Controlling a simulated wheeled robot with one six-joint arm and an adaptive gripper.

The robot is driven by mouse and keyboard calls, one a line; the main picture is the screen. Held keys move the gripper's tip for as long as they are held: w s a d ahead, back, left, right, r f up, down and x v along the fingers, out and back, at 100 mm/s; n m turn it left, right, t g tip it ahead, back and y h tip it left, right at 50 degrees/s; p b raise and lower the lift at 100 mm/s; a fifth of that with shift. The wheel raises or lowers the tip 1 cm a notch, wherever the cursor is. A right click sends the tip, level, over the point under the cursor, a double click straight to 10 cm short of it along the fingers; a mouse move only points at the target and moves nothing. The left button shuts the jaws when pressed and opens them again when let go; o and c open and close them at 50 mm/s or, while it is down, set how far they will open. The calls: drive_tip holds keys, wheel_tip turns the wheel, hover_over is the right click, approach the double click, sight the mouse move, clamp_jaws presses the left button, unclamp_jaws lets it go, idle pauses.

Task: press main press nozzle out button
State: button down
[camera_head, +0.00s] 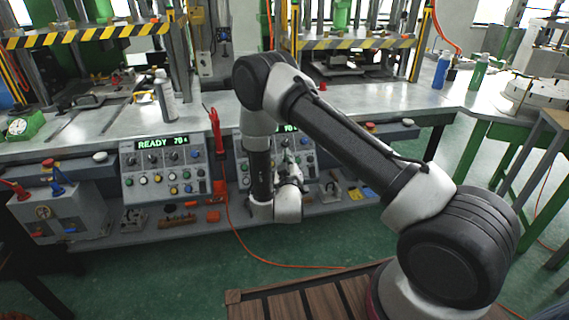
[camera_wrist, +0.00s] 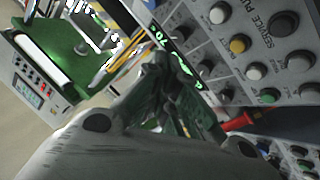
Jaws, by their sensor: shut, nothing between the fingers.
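The control panel (camera_head: 245,160) at the centre stands behind my arm, which hides part of it and its green display. In the wrist view the panel (camera_wrist: 240,20) fills the upper right, tilted, with rows of white, yellow, green and dark buttons. "SERVICE PU…" is readable there; I cannot make out a nozzle out label. My gripper (camera_wrist: 158,62) is shut and empty, its fingertips in front of the green display (camera_wrist: 182,68). Whether it touches the panel I cannot tell. In the head view my gripper (camera_head: 287,160) is small and partly hidden against the panel.
A second panel (camera_head: 160,168) reading "READY" stands to the left. A red-handled tool (camera_head: 215,130) hangs between the panels, with an orange cable (camera_head: 240,235) running down to the floor. Small parts lie on the lower shelf. A bottle (camera_head: 165,98) stands on the bench.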

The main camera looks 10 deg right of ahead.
idle(0.3)
drive_tip(key=shift+w+f, duration=1.45)
drive_tip(key=shift+w, duration=0.25)
drive_tip(key=shift+w+f, duration=1.4)
drive_tip(key=shift+w, duration=0.3)
drive_tip(key=shift+w+f, duration=0.25)
drive_tip(key=shift+w, duration=0.05)
